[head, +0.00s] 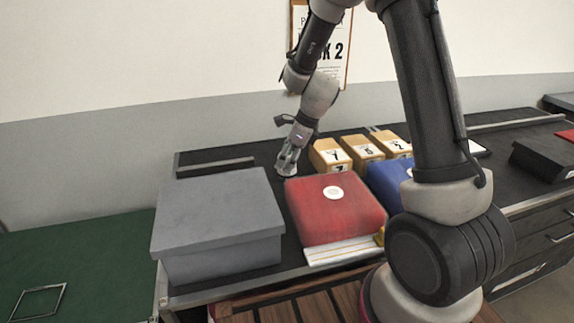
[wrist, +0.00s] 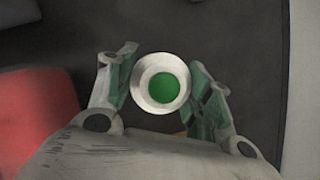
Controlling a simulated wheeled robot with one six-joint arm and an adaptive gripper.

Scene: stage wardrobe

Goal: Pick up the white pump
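A round white thing with a green disc in its middle, seen from above, is in the wrist view (wrist: 141,88); I take it for the white pump, though its full shape does not show. My gripper (wrist: 162,80) has one finger on each side of it, with little or no gap. Whether the fingers press on it I cannot tell. In the head view my gripper (head: 287,164) points down at the back of the dark table, behind the red box. A small pale shape shows at its tips there, mostly hidden.
The red box (head: 325,218) with a white disc on its lid stands in front of my gripper. A grey lidded box (head: 215,215) is to its left. Several numbered tan boxes (head: 330,156) and a blue box (head: 385,180) stand to the right. The wall (head: 130,140) is behind.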

